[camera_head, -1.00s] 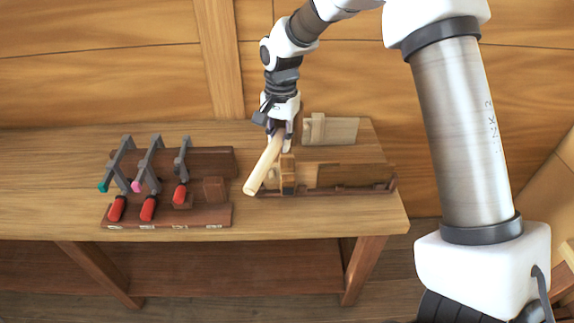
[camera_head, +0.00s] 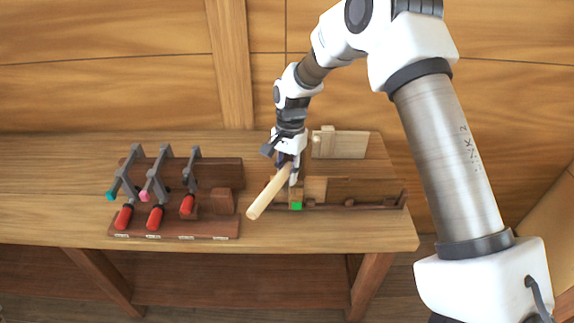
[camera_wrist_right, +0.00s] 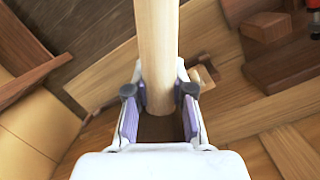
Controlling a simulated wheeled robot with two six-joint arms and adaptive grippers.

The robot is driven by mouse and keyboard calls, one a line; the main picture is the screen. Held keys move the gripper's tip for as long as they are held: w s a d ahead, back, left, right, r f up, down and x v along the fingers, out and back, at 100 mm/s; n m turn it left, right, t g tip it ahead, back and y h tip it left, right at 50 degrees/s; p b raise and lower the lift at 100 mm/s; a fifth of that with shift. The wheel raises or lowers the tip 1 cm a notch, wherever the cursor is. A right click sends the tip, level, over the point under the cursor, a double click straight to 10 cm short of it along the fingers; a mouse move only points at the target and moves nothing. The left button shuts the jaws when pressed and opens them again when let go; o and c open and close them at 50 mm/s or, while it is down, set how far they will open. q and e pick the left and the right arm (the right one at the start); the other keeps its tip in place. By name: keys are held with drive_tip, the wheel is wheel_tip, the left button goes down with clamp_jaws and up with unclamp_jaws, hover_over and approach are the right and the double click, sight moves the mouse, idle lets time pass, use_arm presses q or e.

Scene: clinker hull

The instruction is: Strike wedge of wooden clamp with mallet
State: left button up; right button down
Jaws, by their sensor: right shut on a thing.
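My right gripper (camera_head: 291,172) is shut on the pale round wooden handle of the mallet (camera_head: 268,193). The handle slants down to the lower left, toward the bench's front edge. In the right wrist view the handle (camera_wrist_right: 157,45) runs up between the two finger pads. I cannot make out the mallet's head. The wooden clamp (camera_head: 297,193) stands just below the gripper, at the left end of the plank assembly, partly hidden by gripper and handle. My left gripper is out of view.
A dark rack (camera_head: 190,229) on the left holds several grey metal clamps with red handles (camera_head: 155,217). A pale board (camera_head: 340,145) stands behind the plank assembly (camera_head: 365,188). The bench top (camera_head: 35,200) is clear at the far left.

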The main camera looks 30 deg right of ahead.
sight(287, 168)
drive_tip(key=r, duration=0.4)
drive_tip(key=shift+w+d+r, duration=0.1)
drive_tip(key=shift+w+r, duration=0.15)
drive_tip(key=shift+w, duration=0.05)
drive_tip(key=shift+s+r, duration=0.15)
drive_tip(key=shift+s, duration=0.35)
drive_tip(key=shift+w+r, duration=0.1)
drive_tip(key=shift+w, duration=0.15)
wheel_tip(287, 168, up, 5)
drive_tip(key=shift+r, duration=0.1)
drive_tip(key=shift+s+r, duration=0.2)
drive_tip(key=shift+r, duration=0.1)
drive_tip(key=shift+w+f, duration=0.15)
drive_tip(key=shift+w, duration=0.1)
